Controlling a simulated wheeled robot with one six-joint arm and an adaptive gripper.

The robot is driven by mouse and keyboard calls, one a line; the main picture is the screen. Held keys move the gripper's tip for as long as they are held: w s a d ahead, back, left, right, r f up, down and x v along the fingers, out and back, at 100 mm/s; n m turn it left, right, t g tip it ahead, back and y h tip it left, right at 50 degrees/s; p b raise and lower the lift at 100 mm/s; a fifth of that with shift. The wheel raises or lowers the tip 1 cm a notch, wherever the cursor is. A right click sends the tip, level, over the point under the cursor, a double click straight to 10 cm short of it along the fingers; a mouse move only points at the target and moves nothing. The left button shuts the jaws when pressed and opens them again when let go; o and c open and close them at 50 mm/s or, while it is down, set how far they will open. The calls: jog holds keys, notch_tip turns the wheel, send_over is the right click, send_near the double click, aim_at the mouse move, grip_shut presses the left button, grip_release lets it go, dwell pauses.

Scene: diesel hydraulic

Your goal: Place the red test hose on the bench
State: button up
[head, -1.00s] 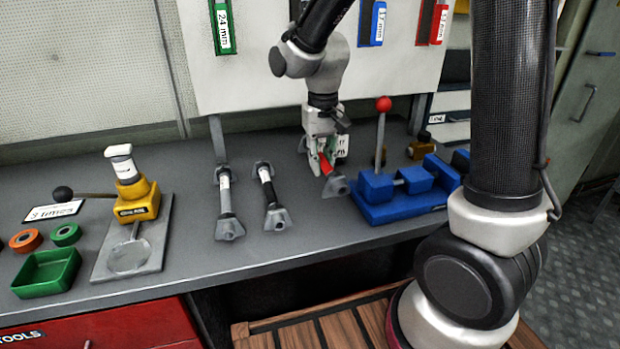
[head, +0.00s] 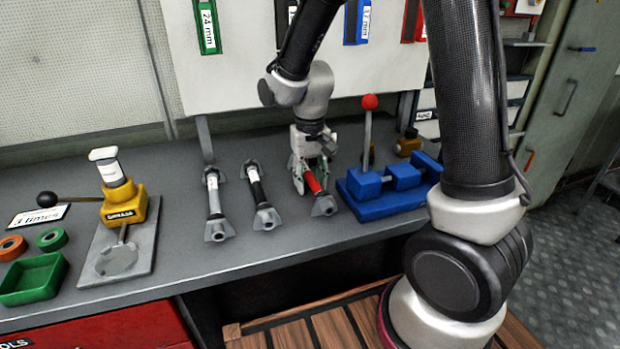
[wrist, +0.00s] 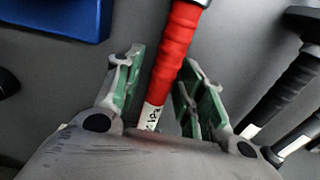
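The red test hose (head: 313,184) lies on the grey bench (head: 250,252), left of the blue vise and right of the two other hoses. Its grey end fitting (head: 324,206) points to the bench's front edge. My gripper (head: 311,178) is low over the bench at the hose's far part. In the wrist view, the red hose (wrist: 174,55) and its white label run between my gripper's green-padded fingers (wrist: 160,98). The fingers stand apart, with a gap visible at least on the left side. The hose's far end is hidden by my gripper.
A hose with a black sleeve (head: 257,191) and a grey hose (head: 214,200) lie to the left. The blue vise (head: 385,200) with a red-knobbed lever stands close on the right. A yellow grease device (head: 124,206) and a green tray (head: 34,280) are farther left.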

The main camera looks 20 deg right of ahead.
aim_at(310, 174)
jog(key=shift+r, duration=0.1)
notch_tip(310, 174, up, 12)
dwell(0.5)
dwell(0.4)
